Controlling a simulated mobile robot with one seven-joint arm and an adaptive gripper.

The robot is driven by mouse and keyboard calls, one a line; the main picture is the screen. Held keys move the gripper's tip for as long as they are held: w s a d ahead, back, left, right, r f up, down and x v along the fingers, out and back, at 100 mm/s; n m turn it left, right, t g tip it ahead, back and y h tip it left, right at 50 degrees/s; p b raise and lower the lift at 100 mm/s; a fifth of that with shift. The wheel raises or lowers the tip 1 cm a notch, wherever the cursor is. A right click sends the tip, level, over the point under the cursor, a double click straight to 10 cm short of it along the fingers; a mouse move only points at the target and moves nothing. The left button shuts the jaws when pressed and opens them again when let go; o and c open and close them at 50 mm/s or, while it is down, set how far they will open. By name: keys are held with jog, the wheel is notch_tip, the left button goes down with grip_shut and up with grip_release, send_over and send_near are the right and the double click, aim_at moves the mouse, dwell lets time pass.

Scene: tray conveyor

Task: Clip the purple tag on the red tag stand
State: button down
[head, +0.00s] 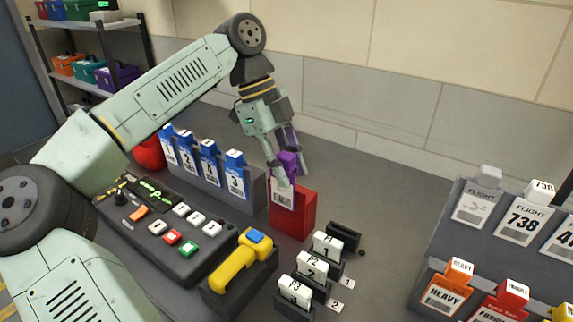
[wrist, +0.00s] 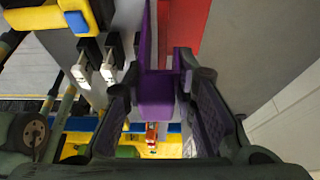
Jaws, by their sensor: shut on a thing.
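The purple tag (head: 288,162) has a purple clip on top and a white printed label below. My gripper (head: 283,170) is shut on its clip, with a finger on each side. The red tag stand (head: 297,215) is a red block on the table. The tag's label hangs upright in front of the stand's upper face; I cannot tell whether it touches. In the wrist view the purple tag (wrist: 157,100) lies between the fingers, with the red stand (wrist: 188,25) just beyond its right edge.
A grey stand with several blue tags (head: 236,172) is left of the red stand. A button panel (head: 150,222) and a yellow handle device (head: 240,262) lie in front. Small white numbered clips (head: 312,265) stand front right. A grey rack (head: 450,235) holds flight and heavy tags at far right.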

jog(key=shift+f+b, duration=0.85)
jog(key=shift+f, duration=1.05)
jog(key=c, duration=1.2)
grip_release()
jog(key=shift+r, duration=0.1)
